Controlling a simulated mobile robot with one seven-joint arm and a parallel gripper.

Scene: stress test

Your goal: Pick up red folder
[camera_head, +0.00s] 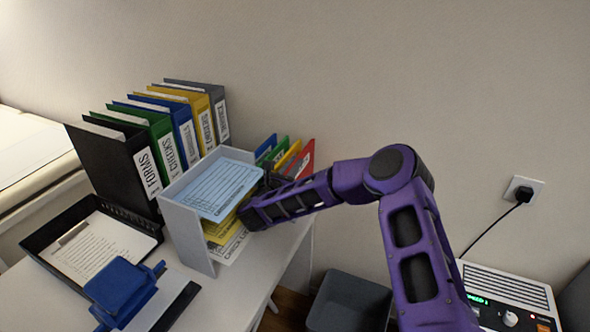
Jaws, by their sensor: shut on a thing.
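The red folder (301,161) stands tilted at the right end of a short row of coloured folders, behind the white paper tray. Its lower part is hidden by my arm. My gripper (274,181) is beside the tray's right side, at the lower edge of the coloured folders. It is shut on what seems to be the red folder, but the fingertips are small, dark and partly hidden, so the contact itself is not clear.
The white tray (186,236) with blue and yellow papers stands close to my gripper. Binders (128,160) stand behind it at left. A clipboard in a black tray (48,236) and a blue hole punch (122,288) are in front. A grey bin (350,300) is below right.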

